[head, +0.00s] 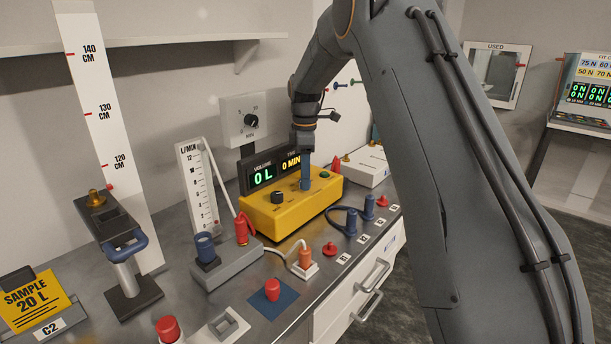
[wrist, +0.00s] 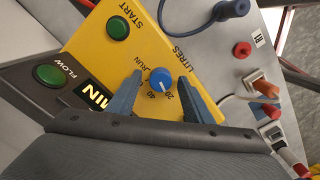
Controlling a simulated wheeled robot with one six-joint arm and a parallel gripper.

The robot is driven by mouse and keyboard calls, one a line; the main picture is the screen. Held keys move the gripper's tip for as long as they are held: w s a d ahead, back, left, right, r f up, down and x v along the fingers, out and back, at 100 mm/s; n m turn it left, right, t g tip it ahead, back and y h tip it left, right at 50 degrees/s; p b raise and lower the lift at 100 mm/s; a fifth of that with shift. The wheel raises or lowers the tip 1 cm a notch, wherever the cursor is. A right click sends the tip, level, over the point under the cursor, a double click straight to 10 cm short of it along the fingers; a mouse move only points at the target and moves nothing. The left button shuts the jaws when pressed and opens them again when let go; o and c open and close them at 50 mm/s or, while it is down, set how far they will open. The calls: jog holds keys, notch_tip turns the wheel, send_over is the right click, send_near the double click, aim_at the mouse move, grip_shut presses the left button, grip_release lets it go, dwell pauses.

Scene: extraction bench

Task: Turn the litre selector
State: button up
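The litre selector (wrist: 161,79) is a round blue knob with a pale pointer line, on the yellow box (head: 292,214) by the word LITRES. In the wrist view the marks 20, 40 and RUN are beside it, and the pointer's exact setting is hard to read. My gripper (wrist: 160,76) is open, with one finger on each side of the knob and a gap showing on both sides. Whether the fingertips are down at knob height is unclear. In the head view my gripper (head: 305,178) points down over the yellow box and hides the knob.
A green START button (wrist: 118,28) and a black knob (head: 277,197) are on the same box. The display (head: 262,175) behind reads 0 L and 0 MIN. A flow scale (head: 199,185), a red plug (head: 242,229) and a blue cable (head: 351,220) stand close around it.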

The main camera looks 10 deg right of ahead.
jog(key=shift+r+b, duration=1.15)
jog(key=shift+r, duration=2.75)
